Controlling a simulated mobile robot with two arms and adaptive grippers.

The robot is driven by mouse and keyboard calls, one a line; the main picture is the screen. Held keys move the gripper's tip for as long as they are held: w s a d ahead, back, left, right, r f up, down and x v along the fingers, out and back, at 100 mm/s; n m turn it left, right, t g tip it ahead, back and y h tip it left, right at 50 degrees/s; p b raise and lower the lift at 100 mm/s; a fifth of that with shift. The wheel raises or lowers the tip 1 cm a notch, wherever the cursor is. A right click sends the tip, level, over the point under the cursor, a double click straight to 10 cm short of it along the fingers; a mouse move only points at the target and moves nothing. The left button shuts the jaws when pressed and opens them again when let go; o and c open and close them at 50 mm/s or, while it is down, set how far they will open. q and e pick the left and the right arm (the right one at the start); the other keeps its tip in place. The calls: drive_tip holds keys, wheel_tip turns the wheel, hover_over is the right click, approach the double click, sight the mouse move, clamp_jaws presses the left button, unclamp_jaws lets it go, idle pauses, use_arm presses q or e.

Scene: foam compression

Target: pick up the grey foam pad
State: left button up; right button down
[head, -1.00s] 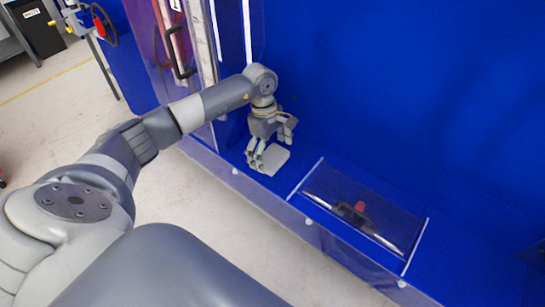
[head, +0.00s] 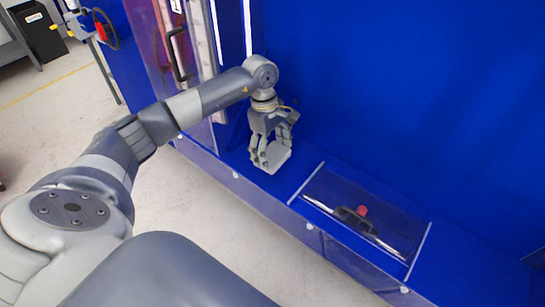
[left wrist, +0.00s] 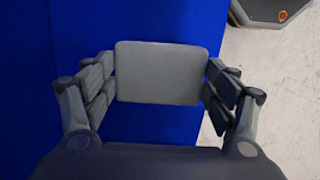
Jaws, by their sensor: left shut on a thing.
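The grey foam pad (head: 277,158) is a flat, rounded rectangle at the left end of the blue shelf in the head view. My left gripper (head: 272,154) points down over it, with its fingers on both sides of the pad. In the left wrist view the pad (left wrist: 161,72) fills the space between the fingertips (left wrist: 160,85) of this gripper, which is shut on it. I cannot tell whether the pad is clear of the shelf. My right gripper is not in view.
A clear cover (head: 362,212) with white edge strips lies on the blue shelf (head: 470,262) to the right, with a small red-topped black part beneath it. A blue wall (head: 400,90) rises behind. A clear panel with a black handle (head: 176,56) stands at the left.

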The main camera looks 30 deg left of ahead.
use_arm(q)
drive_tip(key=s+d+r+b, duration=0.2)
drive_tip(key=s+d, duration=0.6)
drive_tip(key=s, duration=0.5)
drive_tip(key=shift+s+d+r+b, duration=0.15)
drive_tip(key=shift+s+d+b, duration=0.15)
drive_tip(key=shift+b, duration=0.35)
